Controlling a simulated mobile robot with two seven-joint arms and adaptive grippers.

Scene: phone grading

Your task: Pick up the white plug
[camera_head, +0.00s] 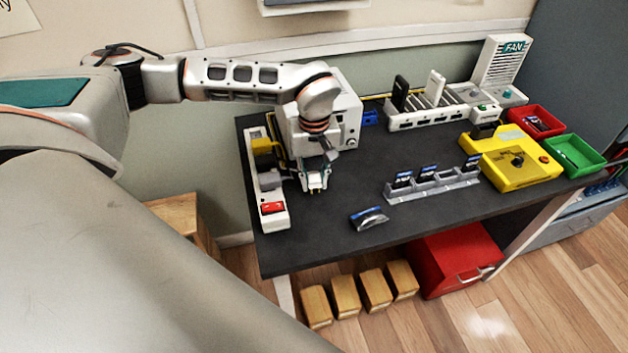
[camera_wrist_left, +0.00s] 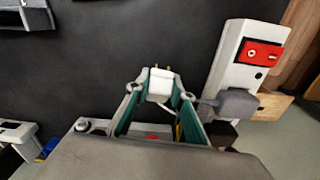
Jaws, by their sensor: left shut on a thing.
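The white plug (camera_wrist_left: 160,84) is held between the fingertips of my left gripper (camera_wrist_left: 160,97) in the left wrist view, with its metal prongs pointing away from the gripper. In the head view my left gripper (camera_head: 314,182) is over the left part of the dark table, with the plug partly hidden at its tips. The gripper is shut on the plug, beside the white power strip (camera_head: 274,215). The strip has a red switch (camera_head: 272,208) and also shows in the left wrist view (camera_wrist_left: 229,70). A grey plug (camera_wrist_left: 238,103) sits on the strip. My right gripper is not in view.
A white box-shaped device (camera_head: 348,112) stands behind the gripper. A grey rack (camera_head: 432,188) with several phones and a loose dark item (camera_head: 369,218) lie to the right. A yellow tester (camera_head: 515,165) is farther right. The table's front middle (camera_head: 320,240) is clear.

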